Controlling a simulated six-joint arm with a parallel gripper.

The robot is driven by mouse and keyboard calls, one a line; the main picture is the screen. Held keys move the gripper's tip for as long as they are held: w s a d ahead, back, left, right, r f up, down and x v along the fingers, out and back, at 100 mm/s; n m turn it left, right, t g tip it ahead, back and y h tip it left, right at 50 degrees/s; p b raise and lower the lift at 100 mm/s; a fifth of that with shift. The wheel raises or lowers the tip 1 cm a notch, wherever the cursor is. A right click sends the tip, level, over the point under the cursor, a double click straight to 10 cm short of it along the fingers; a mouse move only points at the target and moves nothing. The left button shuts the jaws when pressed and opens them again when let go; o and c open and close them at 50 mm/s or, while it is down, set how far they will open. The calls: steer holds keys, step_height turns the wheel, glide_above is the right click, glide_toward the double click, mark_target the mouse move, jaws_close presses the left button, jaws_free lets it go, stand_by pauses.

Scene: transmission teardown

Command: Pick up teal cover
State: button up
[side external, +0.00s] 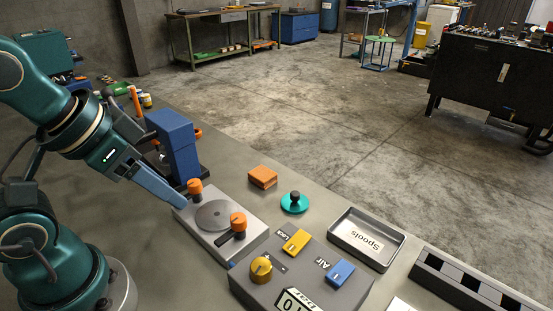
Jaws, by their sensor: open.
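The teal cover (283,206) is a flat round disc with a black knob on top. It lies on the table between the orange block and the grey tray. I see nothing between the fingers, though the view from the side partly hides the gap.
The plate fixture (258,241) carries two orange-topped clamps (238,221). A blue block (176,140) stands behind the gripper. An orange block (262,177), a "Spools" tray (394,254) and a grey control box (240,285) surround the cover. A slotted dark rack (430,275) is at right.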

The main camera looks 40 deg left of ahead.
steer(key=shift+o, duration=1)
steer(key=w+r+n+t, duration=0.1)
steer(key=w+r+n, duration=0.1)
steer(key=w+r, duration=0.35)
steer(key=g, duration=0.3)
glide_above(295, 193)
steer(key=s, duration=0.2)
steer(key=shift+y, duration=0.3)
step_height(295, 193, down, 14)
steer(key=shift+w+d+f, duration=0.15)
steer(key=shift+f, duration=0.1)
steer(key=shift+x, duration=2.55)
